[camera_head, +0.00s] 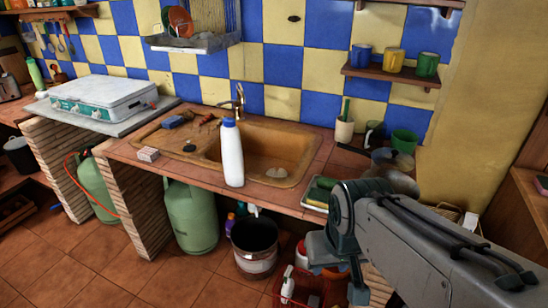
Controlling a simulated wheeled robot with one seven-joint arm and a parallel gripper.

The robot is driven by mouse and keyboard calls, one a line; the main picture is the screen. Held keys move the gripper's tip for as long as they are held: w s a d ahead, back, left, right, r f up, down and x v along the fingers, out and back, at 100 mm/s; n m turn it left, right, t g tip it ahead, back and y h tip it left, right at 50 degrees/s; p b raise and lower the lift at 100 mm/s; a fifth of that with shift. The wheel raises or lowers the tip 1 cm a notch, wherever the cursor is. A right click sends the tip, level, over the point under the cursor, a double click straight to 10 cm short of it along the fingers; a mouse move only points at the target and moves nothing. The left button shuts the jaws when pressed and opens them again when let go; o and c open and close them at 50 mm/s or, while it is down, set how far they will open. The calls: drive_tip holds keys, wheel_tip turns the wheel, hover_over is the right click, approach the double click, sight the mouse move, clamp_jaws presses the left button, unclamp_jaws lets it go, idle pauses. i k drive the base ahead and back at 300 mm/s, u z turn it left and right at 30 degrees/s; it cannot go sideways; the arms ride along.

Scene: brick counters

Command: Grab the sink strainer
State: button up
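The sink (290,140) is a tan basin with a drainboard, set in the tiled counter. A small dark round piece (189,148) lies on the drainboard, left of the basin. A greyish round piece (276,172) shows at the basin's bottom near its front wall. I cannot tell for sure which of the two is the strainer. My gripper (340,277) hangs low at the right, in front of the counter and below its top, well apart from both pieces. Its fingers are not clear enough to tell open from shut.
A white bottle (231,152) stands at the sink's front edge. A small brick-patterned box (148,154) is on the left front rim. A faucet (238,98) rises behind the basin. A tray with sponges (320,191) and pans (392,160) crowd the right counter. A bucket (255,245) stands below.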

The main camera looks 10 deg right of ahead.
sight(277, 170)
drive_tip(key=u, duration=0.6)
drive_tip(key=i, duration=0.6)
drive_tip(key=u, duration=1)
drive_tip(key=i, duration=0.85)
drive_tip(key=z, duration=0.35)
drive_tip(key=i, duration=0.75)
drive_tip(key=z, duration=1.15)
drive_tip(key=i, duration=0.2)
drive_tip(key=z, duration=0.1)
